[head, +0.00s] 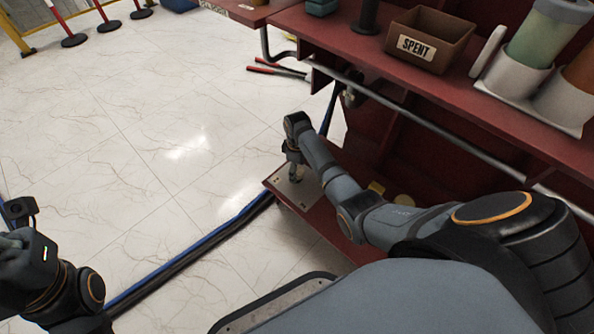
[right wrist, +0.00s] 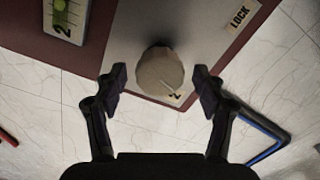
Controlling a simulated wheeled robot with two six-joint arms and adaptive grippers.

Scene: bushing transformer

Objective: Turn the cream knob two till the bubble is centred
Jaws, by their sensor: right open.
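My right gripper (right wrist: 161,80) is open, one finger on each side of the knob, with gaps visible. In the head view my right gripper (head: 294,163) is over the low red shelf end and hides the knob. A yellow-green level vial (right wrist: 62,8) marked 2 is cut off at the top edge; its bubble position is unclear. My left gripper (head: 18,230) is at the left edge, its fingers unclear.
A "LOCK" label (right wrist: 240,15) is on the plate. The red upper shelf (head: 305,20) carries a brown "SPENT" box (head: 430,40) and cylinders. A grey rail (head: 400,112) runs beneath it. Blue and dark hoses (head: 190,257) cross the open tiled floor.

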